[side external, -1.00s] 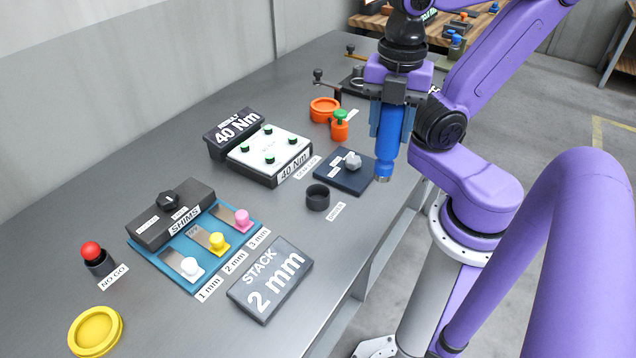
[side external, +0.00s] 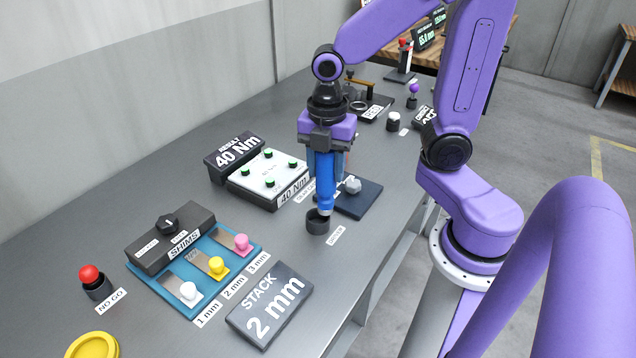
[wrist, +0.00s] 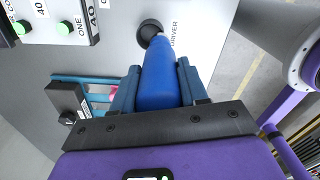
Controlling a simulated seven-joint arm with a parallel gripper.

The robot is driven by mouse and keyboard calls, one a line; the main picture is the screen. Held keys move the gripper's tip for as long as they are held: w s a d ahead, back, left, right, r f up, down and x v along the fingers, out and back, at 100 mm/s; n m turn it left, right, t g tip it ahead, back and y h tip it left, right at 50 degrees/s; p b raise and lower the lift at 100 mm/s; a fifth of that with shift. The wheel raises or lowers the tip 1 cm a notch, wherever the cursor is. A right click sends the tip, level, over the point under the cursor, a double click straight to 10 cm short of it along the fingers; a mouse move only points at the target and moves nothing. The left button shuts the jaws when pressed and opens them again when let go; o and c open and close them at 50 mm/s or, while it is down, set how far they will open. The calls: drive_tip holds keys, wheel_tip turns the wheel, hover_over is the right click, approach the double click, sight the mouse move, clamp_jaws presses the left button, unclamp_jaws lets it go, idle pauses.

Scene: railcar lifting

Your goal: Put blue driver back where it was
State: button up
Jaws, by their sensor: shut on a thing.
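The blue driver (side external: 324,180) hangs upright in my gripper (side external: 324,165), which is shut on it. Its lower tip is just above or at the mouth of the black round holder (side external: 318,223) with the DRIVER label beside it. I cannot tell whether the tip has entered the holder. In the wrist view the blue driver (wrist: 160,75) lies between the two teal fingers of my gripper (wrist: 158,85), and its far end overlaps the black holder (wrist: 148,30).
Behind the driver is a dark plate with a grey knob (side external: 352,185). To the left are the white panel with green buttons (side external: 268,178), the shims tray (side external: 160,280) and the STACK 2 mm sign (side external: 270,305). Bare table lies between the tray and holder.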

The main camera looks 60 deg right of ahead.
sight(318, 184)
drive_tip(key=shift+w+a+f, duration=0.1)
drive_tip(key=shift+w+f, duration=0.85)
drive_tip(key=shift+f, duration=1.65)
drive_tip(key=shift+f, duration=0.1)
drive_tip(key=o, duration=1.1)
drive_tip(key=shift+c, duration=0.2)
wheel_tip(318, 184, up, 12)
drive_tip(key=shift+s+r, duration=0.1)
drive_tip(key=s+a+f+m, duration=0.1)
drive_tip(key=s+f+m, duration=0.1)
drive_tip(key=s+m, duration=0.2)
drive_tip(key=s+a+f+m, duration=0.1)
drive_tip(key=s+f+m, duration=0.2)
drive_tip(key=s, duration=0.8)
drive_tip(key=shift+a+f+m, duration=0.15)
drive_tip(key=shift+f+m, duration=0.05)
drive_tip(key=shift+m, duration=0.5)
